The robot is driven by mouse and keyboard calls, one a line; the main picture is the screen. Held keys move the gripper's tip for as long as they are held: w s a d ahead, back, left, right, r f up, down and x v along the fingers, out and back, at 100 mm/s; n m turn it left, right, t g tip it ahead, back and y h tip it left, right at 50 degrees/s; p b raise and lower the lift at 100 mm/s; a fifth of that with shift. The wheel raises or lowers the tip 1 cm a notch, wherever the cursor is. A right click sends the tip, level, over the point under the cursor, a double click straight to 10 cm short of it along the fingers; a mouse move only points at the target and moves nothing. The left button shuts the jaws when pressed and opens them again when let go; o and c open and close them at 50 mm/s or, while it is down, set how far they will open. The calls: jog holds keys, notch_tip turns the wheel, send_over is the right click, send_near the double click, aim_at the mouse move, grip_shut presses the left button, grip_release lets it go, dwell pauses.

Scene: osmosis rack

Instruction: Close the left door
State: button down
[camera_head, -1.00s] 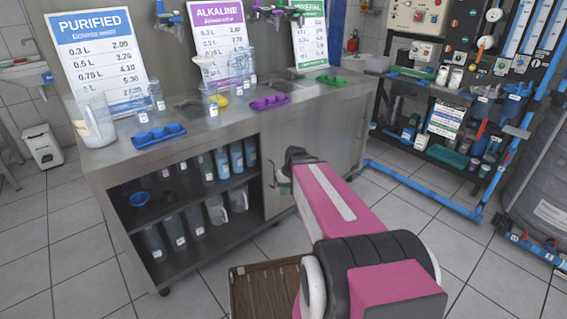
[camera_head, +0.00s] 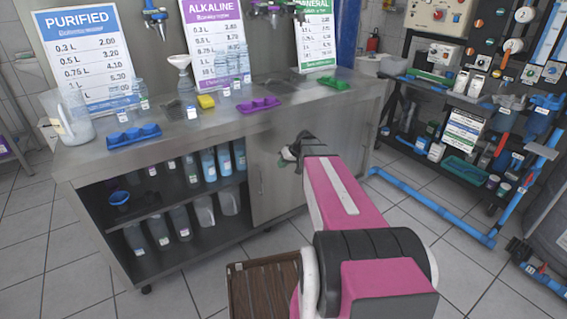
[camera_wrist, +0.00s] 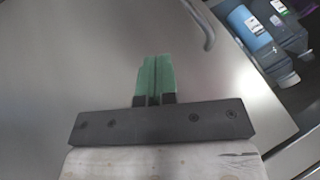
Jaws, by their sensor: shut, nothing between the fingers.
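The steel counter's cabinet has a flat metal door panel (camera_head: 268,192) just right of its open left bay (camera_head: 170,205). A slim handle (camera_head: 260,180) stands near the panel's left edge. In the wrist view, the panel (camera_wrist: 70,70) fills most of the picture, with the curved handle (camera_wrist: 203,22) at the top and the panel's edge at right. My gripper (camera_head: 283,157) is in front of the panel, right of the handle. Its green fingertips (camera_wrist: 157,58) are together and empty, apart from the handle. I cannot tell whether they touch the panel.
The open bay holds several bottles and cups; some bottles (camera_wrist: 255,30) show beyond the panel edge. The countertop carries a blue tray (camera_head: 133,136), a purple tray (camera_head: 259,105) and a pitcher (camera_head: 72,118). A brown slatted stand (camera_head: 264,290) is low in front. A blue pipe (camera_head: 430,205) runs along the floor at right.

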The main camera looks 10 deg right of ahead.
jog(key=shift+w+a+f, duration=0.2)
jog(key=shift+a+f, duration=0.6)
jog(key=shift+a, duration=0.35)
jog(key=shift+w+a+f, duration=0.2)
jog(key=shift+a+f, duration=0.65)
jog(key=shift+a, duration=0.35)
jog(key=shift+w+a+f, duration=0.2)
jog(key=shift+a+f, duration=0.6)
jog(key=shift+a, duration=0.35)
jog(key=s+a, duration=0.7)
jog(key=a, duration=1.3)
jog(key=s+a, duration=0.7)
jog(key=a, duration=1.3)
jog(key=s+a, duration=0.8)
jog(key=a, duration=1.3)
